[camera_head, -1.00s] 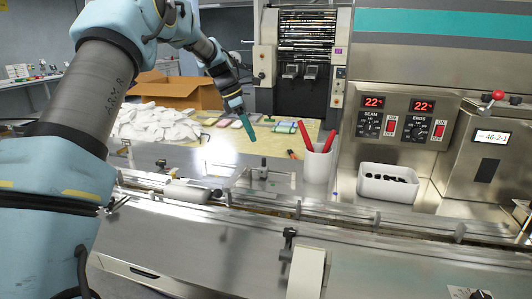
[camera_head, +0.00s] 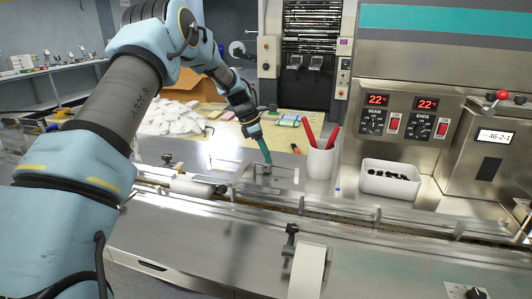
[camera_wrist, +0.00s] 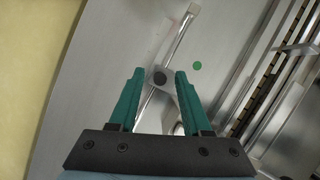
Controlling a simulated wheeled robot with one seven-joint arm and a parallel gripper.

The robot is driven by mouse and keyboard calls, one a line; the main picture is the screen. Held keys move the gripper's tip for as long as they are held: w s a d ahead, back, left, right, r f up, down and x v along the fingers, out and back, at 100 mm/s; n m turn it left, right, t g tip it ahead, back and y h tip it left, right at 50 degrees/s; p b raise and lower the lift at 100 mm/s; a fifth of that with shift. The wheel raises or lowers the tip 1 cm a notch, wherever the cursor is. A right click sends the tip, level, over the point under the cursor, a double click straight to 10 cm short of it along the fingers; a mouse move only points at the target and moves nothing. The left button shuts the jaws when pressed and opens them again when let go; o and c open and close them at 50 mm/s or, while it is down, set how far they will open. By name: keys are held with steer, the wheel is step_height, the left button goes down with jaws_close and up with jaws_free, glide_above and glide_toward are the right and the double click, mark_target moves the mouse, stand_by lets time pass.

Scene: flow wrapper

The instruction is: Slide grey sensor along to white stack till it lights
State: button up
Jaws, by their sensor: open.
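My gripper (camera_head: 266,160) points down at a small grey block with a black knob on the steel deck, which looks like the grey sensor (camera_head: 267,170). I see no contact with either finger. The block sits on a thin metal rail (camera_wrist: 180,32) that runs up and right. A white block (camera_head: 193,187) lies on the channel left of the sensor; I cannot tell if it is the white stack.
A green disc (camera_wrist: 197,65) lies right of the rail; I cannot tell if it is a lamp. A white cup (camera_head: 320,161) with red-handled tools and a white bin (camera_head: 390,180) stand to the right. White packets (camera_head: 172,118) lie heaped behind. A long guide channel (camera_head: 350,213) runs in front.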

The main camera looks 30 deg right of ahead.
jaws_close()
stand_by(1.3)
